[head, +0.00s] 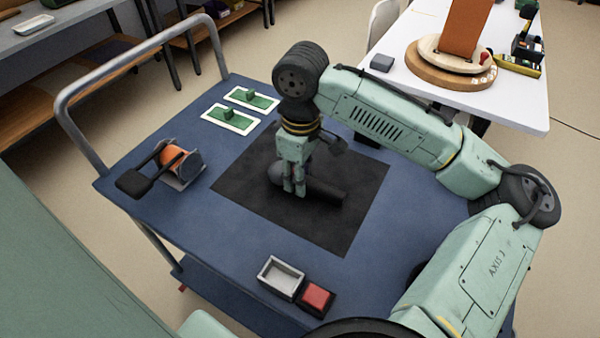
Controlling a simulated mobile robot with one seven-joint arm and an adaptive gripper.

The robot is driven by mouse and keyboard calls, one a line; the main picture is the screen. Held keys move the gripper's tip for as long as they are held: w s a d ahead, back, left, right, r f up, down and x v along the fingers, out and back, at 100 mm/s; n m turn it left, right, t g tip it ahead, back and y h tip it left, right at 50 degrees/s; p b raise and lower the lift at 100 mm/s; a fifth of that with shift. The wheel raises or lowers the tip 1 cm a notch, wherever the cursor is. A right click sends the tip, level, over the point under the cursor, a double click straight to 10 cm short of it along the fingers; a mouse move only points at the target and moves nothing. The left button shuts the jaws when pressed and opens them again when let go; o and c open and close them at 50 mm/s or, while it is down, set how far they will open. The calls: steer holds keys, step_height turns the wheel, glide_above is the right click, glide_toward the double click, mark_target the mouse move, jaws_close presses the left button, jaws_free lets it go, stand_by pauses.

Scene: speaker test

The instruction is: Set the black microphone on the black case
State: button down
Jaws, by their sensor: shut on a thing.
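The black microphone (325,191) lies on its side on a black mat (254,205) on the blue cart, its rounded head to the left and its body reaching right. My gripper (295,191) points down and is shut on the microphone near its head end. The fingers cover part of the microphone, and I cannot tell whether it is clear of the mat. I cannot pick out the black case with certainty; a small dark box (381,63) sits on the white table behind.
The cart (225,250) also bears an orange reel (174,159) at left, two green-and-white cards (229,119), a grey tray (281,278) and a red-topped black box (316,299) in front. A cart handle (131,63) rises at left. The white table (418,85) holds a round wooden stand.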

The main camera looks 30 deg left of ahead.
steer(key=c, duration=1.7)
jaws_free()
steer(key=shift+f, duration=0.15)
steer(key=o, duration=0.6)
